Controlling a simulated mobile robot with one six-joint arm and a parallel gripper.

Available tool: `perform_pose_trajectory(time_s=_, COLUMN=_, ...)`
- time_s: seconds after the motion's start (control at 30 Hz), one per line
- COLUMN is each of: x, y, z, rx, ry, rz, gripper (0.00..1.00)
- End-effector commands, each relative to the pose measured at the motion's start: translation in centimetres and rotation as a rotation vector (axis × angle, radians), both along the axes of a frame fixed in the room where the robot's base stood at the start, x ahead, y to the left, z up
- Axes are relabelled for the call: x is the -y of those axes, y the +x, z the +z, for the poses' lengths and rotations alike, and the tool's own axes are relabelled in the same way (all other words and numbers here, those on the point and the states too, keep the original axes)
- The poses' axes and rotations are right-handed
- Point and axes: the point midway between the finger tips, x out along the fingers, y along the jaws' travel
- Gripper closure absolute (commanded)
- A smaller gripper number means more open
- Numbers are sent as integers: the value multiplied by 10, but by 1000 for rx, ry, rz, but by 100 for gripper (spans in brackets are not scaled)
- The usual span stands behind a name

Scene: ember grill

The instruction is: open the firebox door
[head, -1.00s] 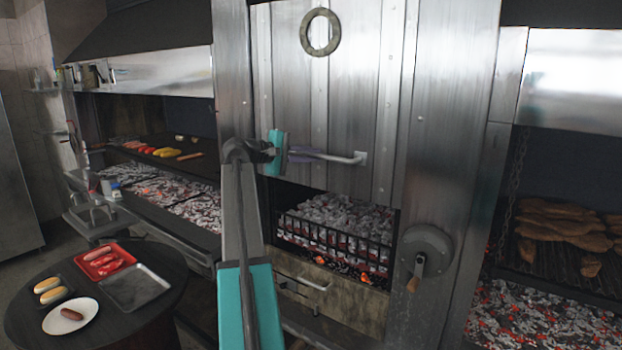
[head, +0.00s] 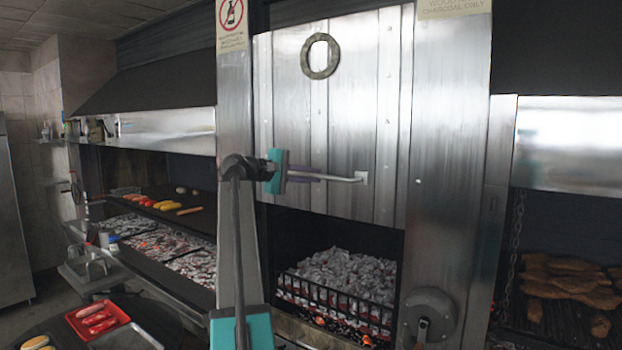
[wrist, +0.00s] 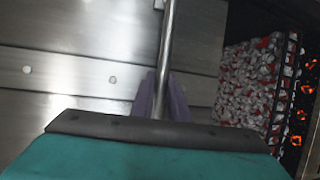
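The firebox door (head: 345,110) is a riveted steel panel with a dark ring (head: 320,56) on its upper part. It stands partly raised, with a dark gap below its lower edge above the glowing coals (head: 345,272). A horizontal bar handle (head: 340,179) sticks out low on the door. My gripper (head: 303,174) reaches the handle from the left. In the wrist view, its purple fingers (wrist: 160,98) lie on both sides of the handle bar (wrist: 166,50) and appear shut on it. The teal gripper body hides the near end of the bar.
A crank wheel (head: 427,310) is on the right post. A grill with meat (head: 570,278) lies right, behind a chain. At left are a griddle (head: 185,215) with food and a round table with a red tray (head: 97,322).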

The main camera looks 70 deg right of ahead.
Motion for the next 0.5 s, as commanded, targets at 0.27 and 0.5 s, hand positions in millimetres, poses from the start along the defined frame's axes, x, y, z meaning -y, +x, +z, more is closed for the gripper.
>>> perform_pose_trajectory(time_s=0.27, x=0, y=0, z=0, rx=0, ry=0, rz=1, gripper=69)
perform_pose_trajectory(time_s=0.5, x=-2, y=2, z=-1, rx=1, ry=2, rz=0, gripper=69)
